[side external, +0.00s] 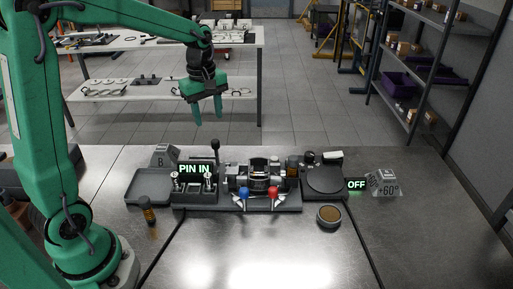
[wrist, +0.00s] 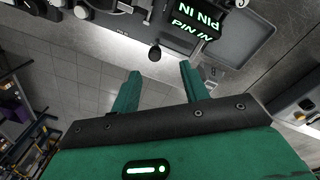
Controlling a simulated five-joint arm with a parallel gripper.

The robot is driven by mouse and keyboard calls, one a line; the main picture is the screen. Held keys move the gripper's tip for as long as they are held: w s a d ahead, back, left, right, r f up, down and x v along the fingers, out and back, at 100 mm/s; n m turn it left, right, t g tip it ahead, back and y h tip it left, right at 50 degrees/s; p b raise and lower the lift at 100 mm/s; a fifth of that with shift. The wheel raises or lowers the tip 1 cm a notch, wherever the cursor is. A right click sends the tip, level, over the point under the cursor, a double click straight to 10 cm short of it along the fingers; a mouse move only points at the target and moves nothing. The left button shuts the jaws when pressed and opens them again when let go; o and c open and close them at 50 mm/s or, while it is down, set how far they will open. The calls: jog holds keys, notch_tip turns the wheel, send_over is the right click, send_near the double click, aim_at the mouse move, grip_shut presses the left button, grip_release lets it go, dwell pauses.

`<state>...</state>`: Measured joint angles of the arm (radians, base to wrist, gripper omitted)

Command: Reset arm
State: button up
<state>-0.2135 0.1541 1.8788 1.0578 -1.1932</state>
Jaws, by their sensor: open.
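My green arm reaches in from the left in the side external view. My gripper (side external: 207,121) hangs above and behind the fixture, pointing down, open and empty. In the wrist view its two green fingers (wrist: 158,78) stand apart with only floor between them. The dark fixture (side external: 258,203) on the metal table holds a cylindrical part (side external: 258,176) in its middle. A blue-knobbed lever (side external: 244,191) and a red-knobbed lever (side external: 273,191) stand at its front. A "PIN IN" sign (side external: 194,169) glows at its left; it also shows upside down in the wrist view (wrist: 192,34).
A grey tray (side external: 148,188) and a small dark cylinder (side external: 148,212) are at the left. A black-knobbed lever (side external: 216,148) rises behind the sign. A round pad (side external: 325,180), an "OFF" sign (side external: 356,185) and a round tin (side external: 329,215) are at the right. The front table is clear.

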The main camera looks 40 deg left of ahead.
jog(key=s+d+r+m+t, duration=0.2)
jog(key=s+d+m, duration=0.2)
jog(key=s+m, duration=0.4)
jog(key=s+d+r+m+t, duration=0.3)
jog(key=s+d+m, duration=0.1)
jog(key=s+m, duration=0.4)
jog(key=shift+s+d+r, duration=0.2)
jog(key=shift+s+d, duration=0.15)
jog(key=shift+s, duration=0.4)
